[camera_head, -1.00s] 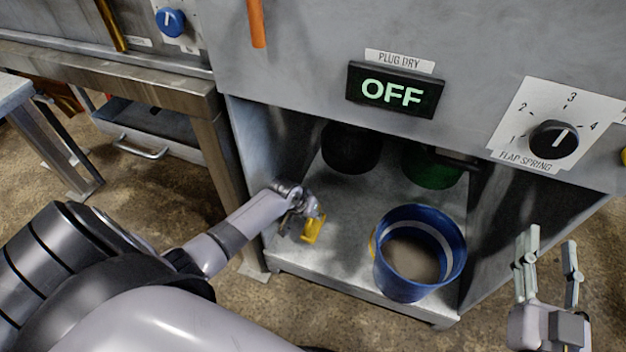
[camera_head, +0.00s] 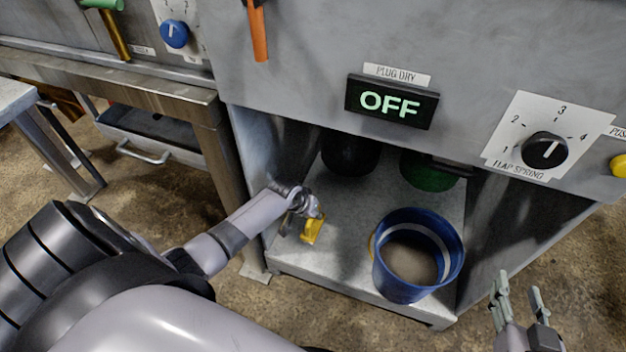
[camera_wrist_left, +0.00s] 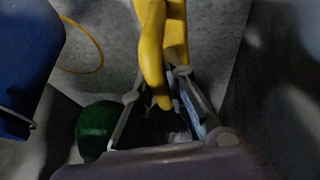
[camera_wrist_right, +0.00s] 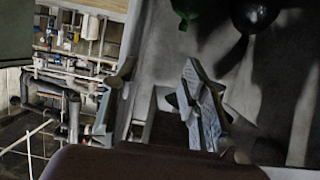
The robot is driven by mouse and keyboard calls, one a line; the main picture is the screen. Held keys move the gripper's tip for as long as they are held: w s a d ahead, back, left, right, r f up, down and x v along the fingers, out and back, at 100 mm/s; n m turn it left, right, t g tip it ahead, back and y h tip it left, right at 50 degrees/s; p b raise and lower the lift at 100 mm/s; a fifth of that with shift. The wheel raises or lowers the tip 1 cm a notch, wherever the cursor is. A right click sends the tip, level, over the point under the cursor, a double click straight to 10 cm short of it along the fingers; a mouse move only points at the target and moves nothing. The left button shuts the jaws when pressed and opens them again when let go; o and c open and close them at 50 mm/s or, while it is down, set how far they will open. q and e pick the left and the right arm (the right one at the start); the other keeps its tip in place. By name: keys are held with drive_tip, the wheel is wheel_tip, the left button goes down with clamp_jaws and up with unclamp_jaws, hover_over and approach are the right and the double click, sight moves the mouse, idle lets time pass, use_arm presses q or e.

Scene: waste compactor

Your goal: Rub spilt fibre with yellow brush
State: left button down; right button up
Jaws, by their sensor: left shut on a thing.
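The yellow brush (camera_head: 312,230) is in my left gripper (camera_head: 301,218), low over the shelf floor (camera_head: 345,205) of the compactor's open bay. In the left wrist view, the brush (camera_wrist_left: 152,50) runs up from between the shut fingers (camera_wrist_left: 165,105). I cannot tell whether its bristles touch the floor. I cannot make out the spilt fibre clearly; a thin yellow ring (camera_wrist_left: 92,48) lies on the floor beside the blue bucket. My right gripper (camera_head: 517,290) is open and empty, in front of the machine at the lower right; its spread fingers show in the right wrist view (camera_wrist_right: 155,100).
A blue bucket (camera_head: 388,275) with brownish contents stands at the bay's front right. A green container (camera_head: 428,176) and a dark one (camera_head: 348,155) are at the back. The bay's side walls and the panel above, with an OFF display (camera_head: 391,101) and a dial (camera_head: 543,150), bound the space.

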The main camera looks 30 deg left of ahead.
use_arm(q)
drive_tip(key=shift+r+p, duration=0.3)
drive_tip(key=shift+r, duration=0.05)
drive_tip(key=shift+r+p, duration=0.75)
drive_tip(key=shift+p, duration=0.1)
use_arm(e)
drive_tip(key=s+d+f+g+h, duration=0.2)
drive_tip(key=s+d+f+g, duration=0.1)
drive_tip(key=s+f+g, duration=0.3)
drive_tip(key=shift+s+d+f, duration=0.15)
drive_tip(key=shift+s+f, duration=0.8)
drive_tip(key=shift+s, duration=0.35)
